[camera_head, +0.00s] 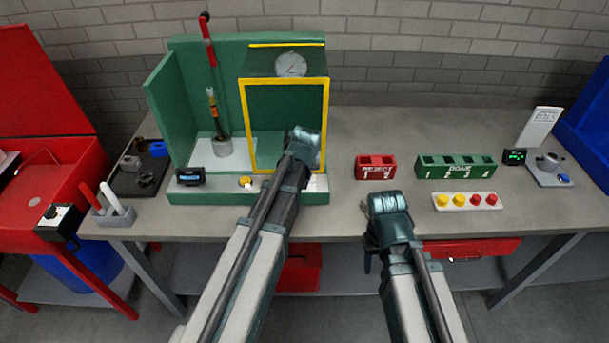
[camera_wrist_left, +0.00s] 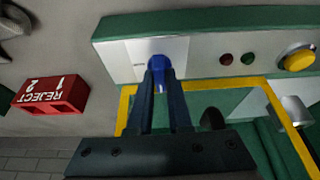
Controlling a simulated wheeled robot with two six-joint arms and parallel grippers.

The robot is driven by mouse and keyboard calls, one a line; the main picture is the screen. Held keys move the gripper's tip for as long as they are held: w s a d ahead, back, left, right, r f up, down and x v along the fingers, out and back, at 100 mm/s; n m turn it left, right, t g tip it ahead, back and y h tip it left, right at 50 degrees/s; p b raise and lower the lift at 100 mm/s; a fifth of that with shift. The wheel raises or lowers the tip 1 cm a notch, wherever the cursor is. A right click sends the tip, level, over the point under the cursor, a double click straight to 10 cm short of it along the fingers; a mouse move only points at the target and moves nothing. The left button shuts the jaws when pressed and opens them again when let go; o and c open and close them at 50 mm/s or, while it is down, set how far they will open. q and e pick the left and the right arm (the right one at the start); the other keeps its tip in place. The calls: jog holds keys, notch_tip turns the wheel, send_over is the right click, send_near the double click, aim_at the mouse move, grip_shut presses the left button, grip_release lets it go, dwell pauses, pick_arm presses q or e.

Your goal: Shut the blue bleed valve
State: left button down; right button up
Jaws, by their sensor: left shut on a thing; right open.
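The blue bleed valve (camera_wrist_left: 157,61) shows in the left wrist view. It sits on a pale plate (camera_wrist_left: 118,62) on the front ledge of the green test rig. My left gripper (camera_wrist_left: 160,78) has its two dark fingers closed about the valve's blue handle. The fingers hide part of the handle, so its exact angle is hard to tell. In the head view my left arm covers the valve, and the rig (camera_head: 187,113) stands behind it. My right gripper (camera_head: 366,208) is open near the table's front edge, right of the rig; its fingers barely show.
A yellow button (camera_wrist_left: 298,61) and two small lights are beside the valve. The rig's yellow frame (camera_head: 246,130) rises behind it. The red reject block (camera_head: 376,174), green block (camera_head: 455,173) and button strip (camera_head: 467,208) stand to the right. Bare table lies behind these blocks.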

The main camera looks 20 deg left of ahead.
pick_arm(q)
jog(key=c, duration=0.8)
grip_release()
jog(key=shift+c, duration=0.2)
jog(key=shift+r, duration=0.1)
jog(key=p+v, duration=1.2)
jog(key=v, duration=0.1)
jog(key=shift+s+r+p, duration=0.2)
jog(key=shift+r+p, duration=0.05)
jog(key=shift+p, duration=0.15)
jog(key=shift+d+f, duration=0.1)
jog(key=shift+d, duration=0.05)
jog(key=s+d+f+m+g+b, duration=0.2)
jog(key=s+d+f+b, duration=0.4)
jog(key=s, duration=0.3)
jog(key=s+d+f+m+g+b, duration=0.2)
jog(key=s+d+f+m+b, duration=0.3)
jog(key=s, duration=0.4)
jog(key=shift+s+d+f+b, duration=0.35)
jog(key=shift+s+d+f, duration=0.1)
jog(key=shift+f, duration=0.55)
